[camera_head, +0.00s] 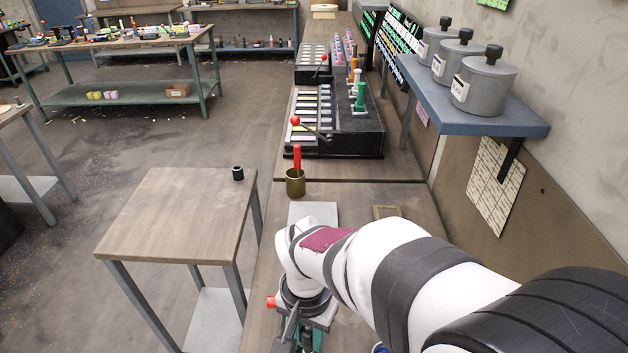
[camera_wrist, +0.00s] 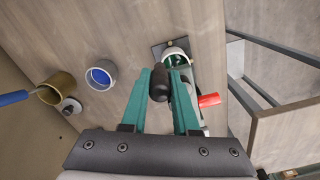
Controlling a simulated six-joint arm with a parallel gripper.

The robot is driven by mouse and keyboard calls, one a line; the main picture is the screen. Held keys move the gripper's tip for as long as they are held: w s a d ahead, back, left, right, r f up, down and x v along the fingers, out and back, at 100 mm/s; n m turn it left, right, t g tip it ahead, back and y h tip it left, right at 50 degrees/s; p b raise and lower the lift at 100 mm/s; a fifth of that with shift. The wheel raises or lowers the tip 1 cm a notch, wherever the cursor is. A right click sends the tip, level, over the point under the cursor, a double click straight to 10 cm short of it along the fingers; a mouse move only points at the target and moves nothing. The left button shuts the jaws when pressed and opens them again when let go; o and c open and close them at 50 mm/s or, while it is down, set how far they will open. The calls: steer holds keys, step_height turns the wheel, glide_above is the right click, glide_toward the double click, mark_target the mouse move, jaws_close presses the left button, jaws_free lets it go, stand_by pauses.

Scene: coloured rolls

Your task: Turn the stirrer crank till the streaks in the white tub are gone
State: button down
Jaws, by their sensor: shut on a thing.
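My gripper (camera_wrist: 162,76) has teal fingers shut on a dark crank knob (camera_wrist: 160,88) in the wrist view. The white tub (camera_wrist: 177,50) is just beyond the fingertips, on a dark base plate. Part of its inside shows dark and greenish, but the crank and fingers cover much of it, so I cannot tell whether streaks remain. A red cylinder (camera_wrist: 208,99) sticks out to the right of the fingers; a red end (camera_head: 271,301) also shows in the head view. There, my arm hides the tub and most of the gripper.
A cup with blue inside (camera_wrist: 101,75) and a brass pot with a blue-handled tool (camera_wrist: 60,88) stand left of the gripper. Ahead on the bench is a brass pot (camera_head: 296,184) with a red handle. A wooden side table (camera_head: 180,215) stands left; a shelf (camera_head: 480,115) with grey canisters is right.

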steer(key=c, duration=0.7)
jaws_free()
step_height(320, 180, up, 16)
steer(key=shift+f, duration=0.1)
steer(key=shift+m+y, duration=0.5)
steer(key=shift+y, duration=0.4)
steer(key=s+d+f, duration=0.2)
steer(key=s+f, duration=0.1)
steer(key=s, duration=0.1)
steer(key=s+d+f, duration=0.3)
steer(key=s, duration=0.2)
steer(key=s+d+f, duration=0.3)
steer(key=s, duration=0.2)
steer(key=shift+s+d+f, duration=0.1)
steer(key=shift+s+f, duration=0.1)
